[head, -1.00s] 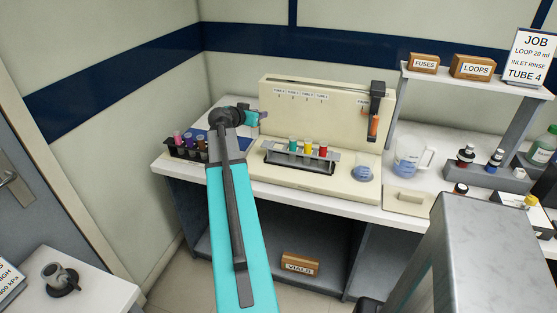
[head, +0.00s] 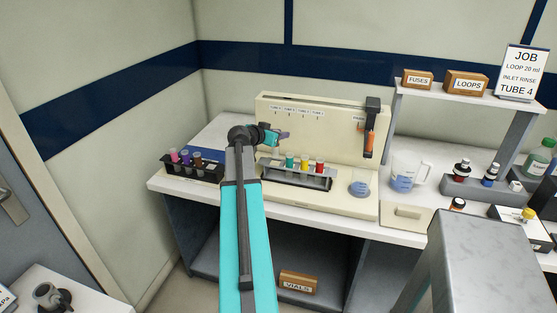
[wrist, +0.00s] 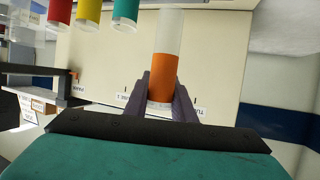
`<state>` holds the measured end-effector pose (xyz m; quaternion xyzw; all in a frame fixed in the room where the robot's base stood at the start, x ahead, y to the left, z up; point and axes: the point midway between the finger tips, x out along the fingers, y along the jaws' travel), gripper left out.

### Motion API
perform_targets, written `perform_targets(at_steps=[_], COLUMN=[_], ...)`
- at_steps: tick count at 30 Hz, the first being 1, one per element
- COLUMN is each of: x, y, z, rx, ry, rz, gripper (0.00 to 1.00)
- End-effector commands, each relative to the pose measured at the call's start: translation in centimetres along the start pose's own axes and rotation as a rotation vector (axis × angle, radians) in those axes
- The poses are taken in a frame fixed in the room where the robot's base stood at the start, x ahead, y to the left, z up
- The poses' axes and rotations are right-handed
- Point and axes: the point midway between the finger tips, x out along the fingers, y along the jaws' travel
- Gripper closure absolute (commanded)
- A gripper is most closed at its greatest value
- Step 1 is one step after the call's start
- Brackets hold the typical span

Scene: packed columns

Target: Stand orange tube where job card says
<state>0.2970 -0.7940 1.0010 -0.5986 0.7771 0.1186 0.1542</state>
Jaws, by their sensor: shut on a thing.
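In the wrist view my gripper (wrist: 166,100) is shut on the orange tube (wrist: 164,72), which has a clear end. In the head view my gripper (head: 283,136) is in front of the cream instrument, above the left end of the grey rack (head: 297,178); the held tube is not clear there. The rack holds teal (head: 290,160), yellow (head: 304,163) and red (head: 319,165) tubes, beside the held tube in the wrist view. A row of tube labels (head: 297,110) is on the panel behind; their numbers are too small to read surely. The job card (head: 522,72) reads "TUBE 4".
A dark rack (head: 192,168) with several capped tubes stands left. An orange-bodied part (head: 369,142) hangs on the instrument's right side. A small beaker (head: 360,184) and a measuring jug (head: 406,172) stand to the right. The shelf (head: 470,98) carries FUSES and LOOPS boxes.

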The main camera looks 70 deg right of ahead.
Motion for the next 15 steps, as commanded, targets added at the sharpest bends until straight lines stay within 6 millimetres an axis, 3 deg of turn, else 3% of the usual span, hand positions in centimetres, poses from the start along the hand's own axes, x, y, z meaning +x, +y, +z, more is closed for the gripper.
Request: perform_targets(at_steps=[9, 15], x=[1.4, 1.8], y=[0.0, -0.1], z=[3.5, 4.5], rx=[-0.003, -0.001], ry=[-0.002, 0.0], rz=[-0.001, -0.002], gripper=[0.98, 0.98])
